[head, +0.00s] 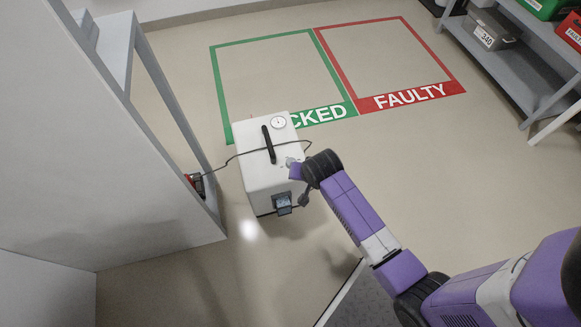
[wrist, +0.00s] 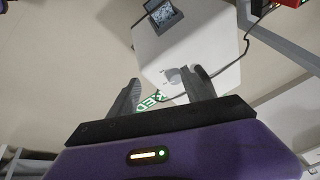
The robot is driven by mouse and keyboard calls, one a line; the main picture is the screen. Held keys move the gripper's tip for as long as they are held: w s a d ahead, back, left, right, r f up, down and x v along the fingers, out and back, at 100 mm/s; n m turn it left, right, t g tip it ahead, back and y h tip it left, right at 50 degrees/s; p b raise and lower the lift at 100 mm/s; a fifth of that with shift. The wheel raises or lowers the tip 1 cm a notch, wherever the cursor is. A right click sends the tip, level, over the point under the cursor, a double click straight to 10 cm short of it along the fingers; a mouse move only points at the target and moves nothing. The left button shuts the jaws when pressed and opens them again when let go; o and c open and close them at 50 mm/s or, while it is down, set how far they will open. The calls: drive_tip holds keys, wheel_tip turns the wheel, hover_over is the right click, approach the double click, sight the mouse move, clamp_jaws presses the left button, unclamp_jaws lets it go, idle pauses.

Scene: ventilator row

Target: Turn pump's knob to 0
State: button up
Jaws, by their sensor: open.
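The pump appears to be the white box (head: 262,172) on the floor, with a black handle and a round gauge (head: 278,122) on top. In the wrist view the pump (wrist: 205,45) fills the upper middle. A pale round knob (wrist: 173,76) shows on its face with small marks beside it; its setting is too small to read. My gripper (wrist: 163,92) is open and empty, its two dark fingers spread to either side of the knob in the picture. I cannot tell how far off they are. In the head view my arm hides the knob.
A small screen (head: 283,203) is on the pump's front. A black cable runs from the pump to a red item (head: 196,183) beside the grey panel at left. Green and red floor frames (head: 388,101) lie behind. Shelves (head: 510,60) stand at right; floor between is clear.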

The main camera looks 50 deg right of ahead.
sight(291, 160)
drive_tip(key=w+d+f+m+g+b, duration=0.1)
drive_tip(key=w, duration=0.1)
drive_tip(key=w+d+f+m+b, duration=0.1)
drive_tip(key=w+b, duration=0.1)
drive_tip(key=w+d+m+g+y+b, duration=0.1)
drive_tip(key=w+d, duration=0.1)
drive_tip(key=shift+w+f+g+b, duration=0.25)
drive_tip(key=shift+f+g+b, duration=0.05)
drive_tip(key=shift+f+b, duration=0.1)
drive_tip(key=w+r+m+b, duration=0.1)
drive_tip(key=w+d+m+g+y+b, duration=0.1)
drive_tip(key=shift+w+d+r, duration=0.15)
drive_tip(key=shift+w+r, duration=0.2)
drive_tip(key=shift+r, duration=0.05)
drive_tip(key=shift+w+d+r+m+g+y+b, duration=0.1)
drive_tip(key=shift+w+r+m+g+y+b, duration=0.15)
drive_tip(key=shift+m+b, duration=0.2)
wheel_tip(291, 160, down, 7)
drive_tip(key=b, duration=0.3)
drive_tip(key=shift+f+b, duration=0.2)
drive_tip(key=shift+b, duration=0.1)
drive_tip(key=shift+s, duration=0.1)
clamp_jaws()
